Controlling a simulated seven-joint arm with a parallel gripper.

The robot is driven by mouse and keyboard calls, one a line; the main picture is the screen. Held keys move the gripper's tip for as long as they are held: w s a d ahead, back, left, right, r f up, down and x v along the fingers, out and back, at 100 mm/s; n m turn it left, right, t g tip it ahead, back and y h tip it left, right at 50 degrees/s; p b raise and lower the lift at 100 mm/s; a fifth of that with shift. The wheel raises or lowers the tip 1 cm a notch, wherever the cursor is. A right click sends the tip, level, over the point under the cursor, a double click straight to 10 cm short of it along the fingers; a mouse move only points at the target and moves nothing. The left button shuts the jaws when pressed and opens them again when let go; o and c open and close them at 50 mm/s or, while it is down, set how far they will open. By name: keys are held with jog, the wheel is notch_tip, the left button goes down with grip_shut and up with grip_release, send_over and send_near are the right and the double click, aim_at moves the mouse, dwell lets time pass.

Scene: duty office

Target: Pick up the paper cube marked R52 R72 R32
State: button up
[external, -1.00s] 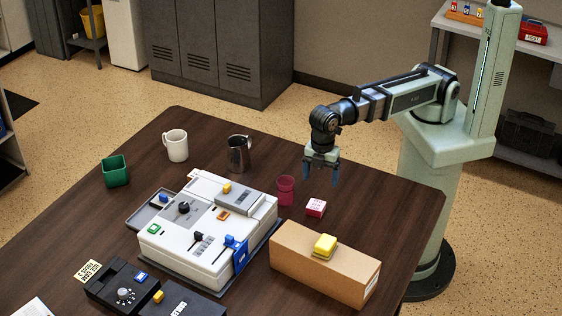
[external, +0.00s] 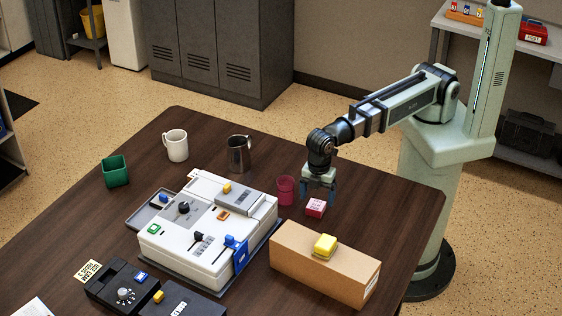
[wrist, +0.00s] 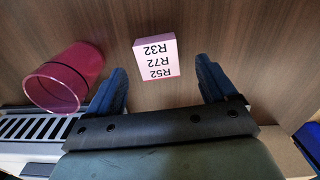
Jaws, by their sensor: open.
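The paper cube (external: 316,207) is a small pink block on the dark table, between the red cup and the cardboard box. In the wrist view the cube (wrist: 156,58) shows a pale pink top with R52, R72 and R32, upside down. My gripper (external: 318,199) hangs just above and behind the cube, pointing down. In the wrist view my gripper (wrist: 161,82) is open, with its blue fingers apart. The cube lies ahead of the gap between the fingertips, and nothing is held.
A red cup (external: 286,190) stands close left of the cube; it is also near the left finger in the wrist view (wrist: 65,80). A cardboard box (external: 325,272) with a yellow block (external: 325,245) lies in front. A white console (external: 205,240) stands left. The table right of the cube is clear.

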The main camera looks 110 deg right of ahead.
aim_at(316, 205)
jog(key=shift+w+f, duration=0.1)
jog(key=shift+f, duration=1.5)
jog(key=shift+c, duration=0.4)
jog(key=c, duration=1.1)
